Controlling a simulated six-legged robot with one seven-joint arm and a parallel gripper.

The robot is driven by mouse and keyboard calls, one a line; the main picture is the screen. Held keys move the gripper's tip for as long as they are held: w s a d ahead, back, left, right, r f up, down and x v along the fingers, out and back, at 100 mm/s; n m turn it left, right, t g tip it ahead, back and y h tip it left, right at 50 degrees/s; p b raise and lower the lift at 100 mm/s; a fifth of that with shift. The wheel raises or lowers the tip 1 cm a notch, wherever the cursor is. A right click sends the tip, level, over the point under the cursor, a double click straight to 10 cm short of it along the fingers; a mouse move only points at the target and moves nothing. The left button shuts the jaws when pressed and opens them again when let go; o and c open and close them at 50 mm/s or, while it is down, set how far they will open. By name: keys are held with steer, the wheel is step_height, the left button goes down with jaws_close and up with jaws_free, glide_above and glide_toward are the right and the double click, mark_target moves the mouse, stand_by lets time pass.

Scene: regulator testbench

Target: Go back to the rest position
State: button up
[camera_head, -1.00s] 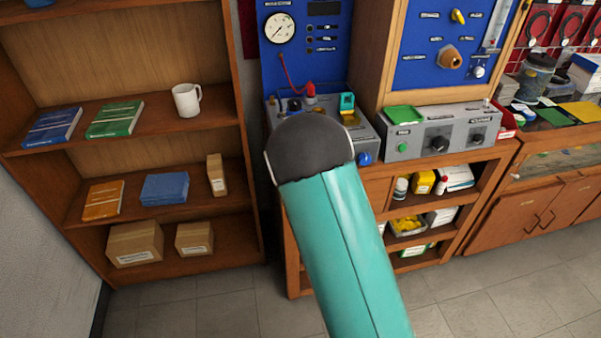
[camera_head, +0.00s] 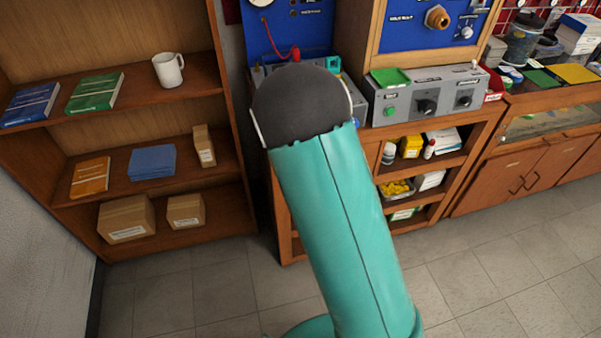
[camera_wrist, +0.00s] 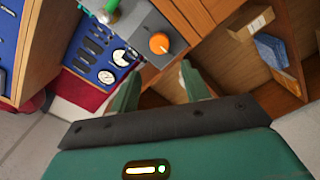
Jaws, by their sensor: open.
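My teal arm with its dark rounded joint rises through the middle of the head view and hides part of the testbench behind it. My gripper (camera_wrist: 161,90) shows in the wrist view with its two green fingers apart and nothing visible between them. Beyond the fingers, the wrist view shows a grey box with an orange knob (camera_wrist: 159,43) and a blue gauge panel (camera_wrist: 92,45). I cannot see the gripper in the head view.
A wooden shelf (camera_head: 190,95) with books, a white mug (camera_head: 168,70) and cardboard boxes stands at left. A grey control box (camera_head: 425,97) sits on the wooden bench right of my arm. A cabinet (camera_head: 535,170) stands farther right. The tiled floor (camera_head: 480,270) in front is clear.

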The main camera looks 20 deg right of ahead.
steer(key=shift+s, duration=0.6)
